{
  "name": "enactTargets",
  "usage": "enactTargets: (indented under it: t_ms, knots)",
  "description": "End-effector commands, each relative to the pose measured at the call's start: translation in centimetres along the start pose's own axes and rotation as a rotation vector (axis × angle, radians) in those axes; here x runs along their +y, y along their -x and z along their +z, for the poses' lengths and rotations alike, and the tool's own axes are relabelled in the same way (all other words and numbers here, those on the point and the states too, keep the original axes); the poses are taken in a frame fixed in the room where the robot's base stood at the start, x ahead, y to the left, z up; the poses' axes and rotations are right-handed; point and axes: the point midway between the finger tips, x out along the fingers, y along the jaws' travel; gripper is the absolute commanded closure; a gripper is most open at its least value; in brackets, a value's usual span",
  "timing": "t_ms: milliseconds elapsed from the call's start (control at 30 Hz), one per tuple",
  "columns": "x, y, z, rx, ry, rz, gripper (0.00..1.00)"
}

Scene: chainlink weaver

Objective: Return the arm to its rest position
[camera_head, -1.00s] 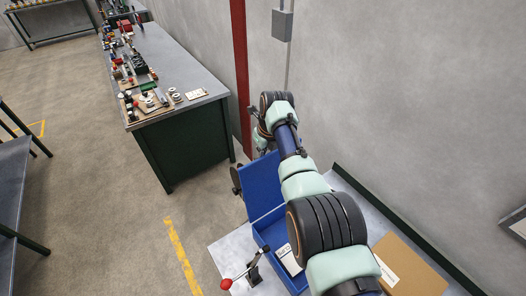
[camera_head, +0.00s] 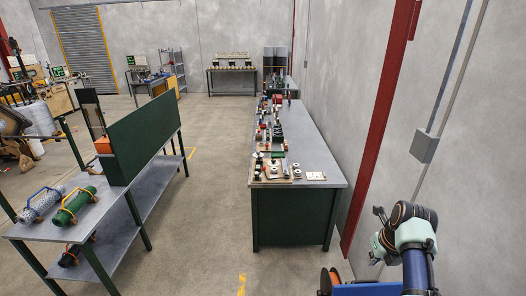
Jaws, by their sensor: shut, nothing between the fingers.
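My arm (camera_head: 417,268) rises from the bottom right edge beside the grey wall. It ends in view at a black banded joint with pale mint covers (camera_head: 415,233). Small dark and mint parts of my arm show just left of that joint, low beside the wall. Nothing is seen held by the visible part of the arm.
A long workbench (camera_head: 329,180) with many small parts on top stands left of my arm. A red post (camera_head: 382,125) and a grey wall box (camera_head: 424,147) are close by. An orange-sided reel (camera_head: 330,280) is at the bottom. The aisle floor (camera_head: 205,200) is clear.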

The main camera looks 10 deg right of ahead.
Motion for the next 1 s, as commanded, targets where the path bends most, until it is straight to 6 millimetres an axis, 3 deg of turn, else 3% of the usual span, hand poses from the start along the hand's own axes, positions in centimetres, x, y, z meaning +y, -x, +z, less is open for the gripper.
enactTargets:
  t_ms: [67,167,267,367,467,600,700,833,867,1000]
  knots:
    - [0.9,-0.5,0.4,-0.013,0.066,-0.004,1.00]
    - [4.2,-1.6,1.5,-0.067,0.322,-0.029,1.00]
    - [9.8,-2.8,2.2,-0.146,0.740,-0.092,1.00]
    - [16.1,-2.7,1.6,-0.228,1.198,-0.193,1.00]
    - [22.2,-1.5,-0.7,-0.294,1.642,-0.334,1.00]
    - [29.8,2.2,-6.3,-0.348,2.228,-0.607,1.00]
    - [33.7,5.8,-11.3,-0.347,2.582,-0.849,1.00]
    - [36.4,10.2,-16.7,-0.297,2.882,-1.140,1.00]
    - [36.7,10.9,-17.6,0.277,-2.870,1.170,1.00]
    - [37.3,12.9,-19.7,0.213,-2.712,1.192,1.00]
